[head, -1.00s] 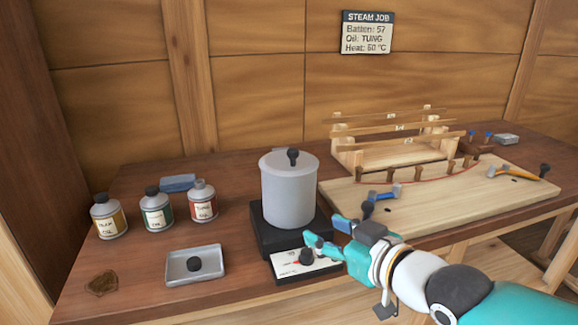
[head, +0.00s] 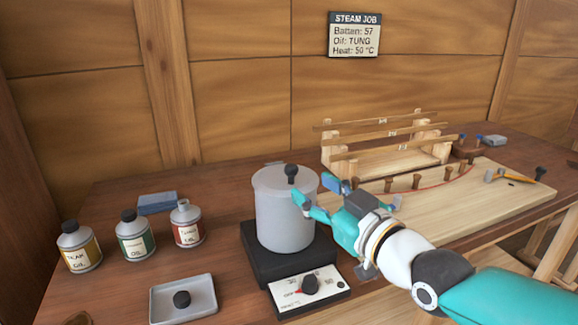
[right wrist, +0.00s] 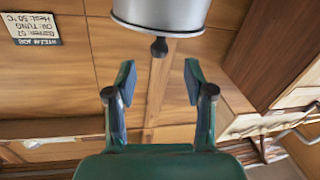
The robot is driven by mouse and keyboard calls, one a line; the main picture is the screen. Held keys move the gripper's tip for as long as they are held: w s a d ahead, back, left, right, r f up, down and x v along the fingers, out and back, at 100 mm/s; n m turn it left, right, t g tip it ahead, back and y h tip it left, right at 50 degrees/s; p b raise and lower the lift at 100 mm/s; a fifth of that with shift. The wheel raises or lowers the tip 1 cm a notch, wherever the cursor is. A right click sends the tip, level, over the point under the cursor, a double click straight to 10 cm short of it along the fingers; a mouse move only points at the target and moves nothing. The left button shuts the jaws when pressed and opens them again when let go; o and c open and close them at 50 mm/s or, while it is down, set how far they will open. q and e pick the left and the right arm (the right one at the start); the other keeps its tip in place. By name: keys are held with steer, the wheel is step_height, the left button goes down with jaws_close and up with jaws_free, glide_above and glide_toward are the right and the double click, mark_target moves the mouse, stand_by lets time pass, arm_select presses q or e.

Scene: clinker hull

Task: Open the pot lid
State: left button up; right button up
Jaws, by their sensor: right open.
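The grey pot (head: 284,222) stands upright on a black hot plate (head: 262,262). Its lid (head: 270,180) sits on top with a black knob (head: 291,173); the lid also shows upside down in the right wrist view (right wrist: 190,30), its knob (right wrist: 159,47) pointing down in the picture. My right gripper (head: 315,190) is open and empty at the pot's upper right side, near the lid's edge. In the right wrist view, the fingers (right wrist: 160,78) are spread wide, with the knob beyond the gap between them. Whether a finger touches the pot cannot be told. My left gripper is not in view.
A dial panel (head: 324,297) is at the hot plate's front. Several oil bottles (head: 134,236) and a blue block (head: 157,203) stand left. A wooden rack (head: 385,150) and a board (head: 455,217) lie right.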

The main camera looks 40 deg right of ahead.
mark_target(296, 176)
steer(key=w+p, duration=0.1)
steer(key=w, duration=0.7)
steer(key=shift+w+d, duration=0.1)
steer(key=shift+d, duration=0.1)
jaws_close()
